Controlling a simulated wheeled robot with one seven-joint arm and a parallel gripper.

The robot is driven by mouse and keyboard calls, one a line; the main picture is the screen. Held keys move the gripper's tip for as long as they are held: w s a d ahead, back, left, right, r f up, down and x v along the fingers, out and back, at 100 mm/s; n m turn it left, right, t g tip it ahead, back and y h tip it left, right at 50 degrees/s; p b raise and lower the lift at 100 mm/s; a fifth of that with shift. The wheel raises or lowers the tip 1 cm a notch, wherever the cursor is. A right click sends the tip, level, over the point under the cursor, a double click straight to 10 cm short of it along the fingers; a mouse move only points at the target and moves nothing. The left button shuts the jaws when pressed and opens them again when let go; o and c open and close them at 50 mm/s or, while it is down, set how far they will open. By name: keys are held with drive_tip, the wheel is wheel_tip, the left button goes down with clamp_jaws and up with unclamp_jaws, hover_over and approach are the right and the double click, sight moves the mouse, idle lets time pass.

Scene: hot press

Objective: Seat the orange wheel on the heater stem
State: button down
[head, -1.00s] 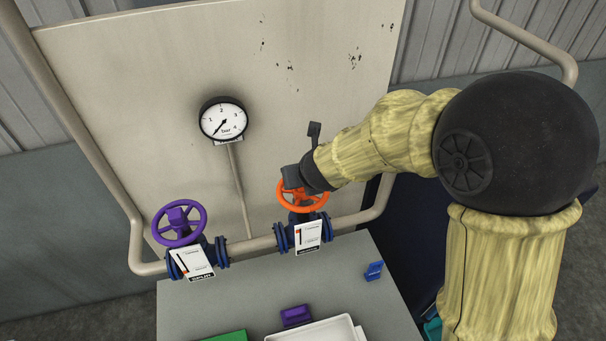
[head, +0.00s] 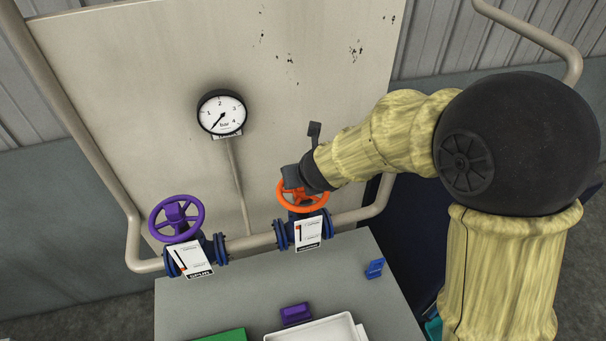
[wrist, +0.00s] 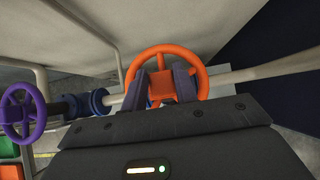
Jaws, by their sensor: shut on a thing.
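The orange wheel (head: 302,197) is at the right-hand blue valve (head: 303,231) on the pipe, and it looks roughly level there. My gripper (head: 292,182) is shut on the orange wheel from above. In the wrist view the two fingers (wrist: 163,86) stand on either side of the wheel's square hub, and the orange rim (wrist: 204,82) shows around them. The stem under the wheel is hidden, so I cannot tell whether the hub is fully down on it. A white tag (head: 309,233) hangs in front of this valve.
A purple wheel (head: 176,219) is on the left valve, with another tag (head: 190,258). A gauge (head: 222,113) is on the panel behind. The grey table (head: 230,298) holds a purple block (head: 296,313), a white tray (head: 318,330), a green item (head: 225,335) and a blue piece (head: 375,268).

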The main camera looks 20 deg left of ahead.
drive_tip(key=shift+r, duration=0.1)
drive_tip(key=c, duration=1)
unclamp_jaws()
drive_tip(key=shift+r+p, duration=3.95)
drive_tip(key=shift+r, duration=0.05)
